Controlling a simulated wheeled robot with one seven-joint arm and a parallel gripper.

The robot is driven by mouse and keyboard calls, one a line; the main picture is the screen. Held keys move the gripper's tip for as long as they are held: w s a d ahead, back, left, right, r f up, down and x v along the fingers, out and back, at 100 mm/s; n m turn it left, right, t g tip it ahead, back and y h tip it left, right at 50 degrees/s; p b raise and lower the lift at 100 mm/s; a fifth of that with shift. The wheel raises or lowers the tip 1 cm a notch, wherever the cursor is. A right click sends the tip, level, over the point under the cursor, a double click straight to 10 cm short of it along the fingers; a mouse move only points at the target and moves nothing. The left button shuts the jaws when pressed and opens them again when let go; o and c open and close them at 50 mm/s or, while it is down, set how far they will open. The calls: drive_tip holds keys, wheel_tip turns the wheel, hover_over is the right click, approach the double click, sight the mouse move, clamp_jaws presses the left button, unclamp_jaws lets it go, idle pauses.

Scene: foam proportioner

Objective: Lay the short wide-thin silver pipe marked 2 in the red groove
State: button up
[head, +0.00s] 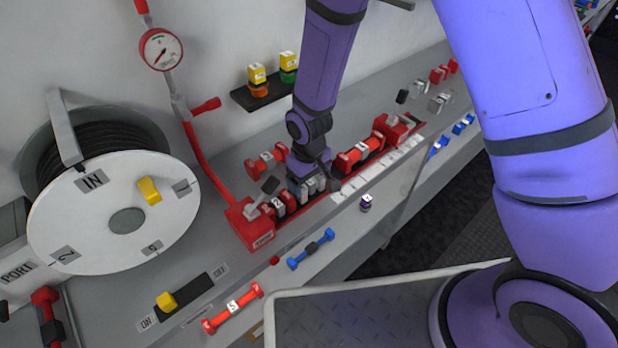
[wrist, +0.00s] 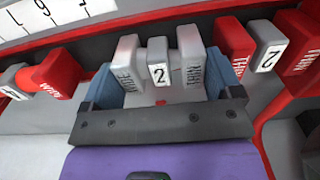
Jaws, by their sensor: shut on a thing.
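The short silver pipe marked 2 (wrist: 158,76) has a WIDE flange on the left and a THIN flange on the right in the wrist view. My gripper (wrist: 162,88) is shut on it, with a blue-lined finger outside each flange. In the head view the silver pipe (head: 309,187) shows partly below my gripper (head: 313,180). The red groove (head: 288,243) runs between red end blocks along the bench. The pipe is in line with the groove, between other pipes; I cannot tell whether it touches the groove's bottom.
A white numbered strip (head: 385,165) borders the groove. A loose red pipe (head: 233,307) and blue pipe (head: 311,249) lie in front. A hose reel (head: 85,225) stands left.

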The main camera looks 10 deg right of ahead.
sight(309, 181)
drive_tip(key=o, duration=0.7)
drive_tip(key=shift+f, duration=0.15)
wheel_tip(309, 181, up, 12)
drive_tip(key=shift+r, duration=0.2)
drive_tip(key=s+d+r+m+t, duration=0.3)
drive_tip(key=d+r, duration=1.1)
drive_tip(key=r, duration=0.4)
drive_tip(key=s+d+r+m+t, duration=0.1)
drive_tip(key=s+d+r+m, duration=0.1)
drive_tip(key=s+d+r, duration=0.3)
drive_tip(key=s+d+r+m+t, duration=0.1)
drive_tip(key=s+d+r, duration=0.4)
drive_tip(key=s, duration=0.5)
drive_tip(key=shift+s+d+m, duration=0.3)
drive_tip(key=shift+m, duration=0.1)
